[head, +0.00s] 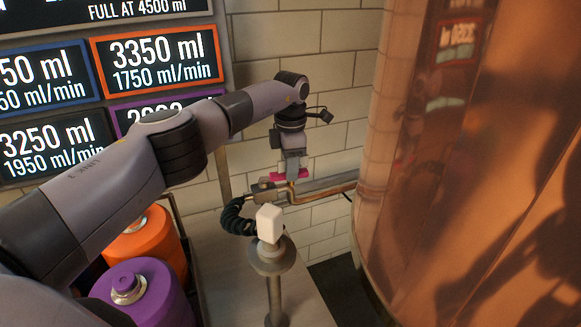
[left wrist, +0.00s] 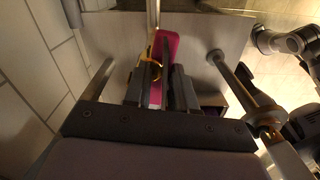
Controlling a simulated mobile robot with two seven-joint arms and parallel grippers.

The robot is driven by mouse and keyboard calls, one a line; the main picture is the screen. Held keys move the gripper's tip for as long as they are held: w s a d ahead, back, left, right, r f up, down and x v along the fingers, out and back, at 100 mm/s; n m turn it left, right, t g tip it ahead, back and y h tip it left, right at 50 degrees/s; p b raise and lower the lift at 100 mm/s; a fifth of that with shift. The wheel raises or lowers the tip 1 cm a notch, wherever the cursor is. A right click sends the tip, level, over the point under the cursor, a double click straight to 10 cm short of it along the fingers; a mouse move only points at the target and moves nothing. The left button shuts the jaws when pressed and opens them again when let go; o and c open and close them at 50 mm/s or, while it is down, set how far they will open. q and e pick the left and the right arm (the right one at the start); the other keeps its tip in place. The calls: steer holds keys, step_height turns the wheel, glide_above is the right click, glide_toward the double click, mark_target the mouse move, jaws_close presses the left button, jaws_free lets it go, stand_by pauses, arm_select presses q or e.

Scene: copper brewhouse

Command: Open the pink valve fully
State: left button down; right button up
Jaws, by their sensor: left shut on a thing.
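The pink valve handle (head: 276,176) sits above a metal pipe (head: 325,184) near the tiled wall. In the head view the handle looks roughly in line with the pipe, but much of it is hidden behind my gripper. My left gripper (head: 292,174) reaches down onto the handle and is shut on it. In the left wrist view the pink handle (left wrist: 166,46) extends beyond the fingers of my left gripper (left wrist: 161,85). A yellow-gold part (left wrist: 149,68) shows beside the handle. My right gripper cannot be made out.
A large copper vessel (head: 480,180) fills the right side. A white block (head: 269,224) tops a metal post below the pipe. Orange (head: 150,240) and purple (head: 150,293) containers stand at lower left. A board with volume and flow figures (head: 160,62) hangs behind my arm.

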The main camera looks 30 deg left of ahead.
arm_select(q)
steer(key=shift+w+a+n, duration=0.4)
steer(key=shift+n, duration=0.4)
steer(key=c, duration=0.9)
jaws_free()
step_height(320, 180, up, 7)
steer(key=shift+r, duration=0.1)
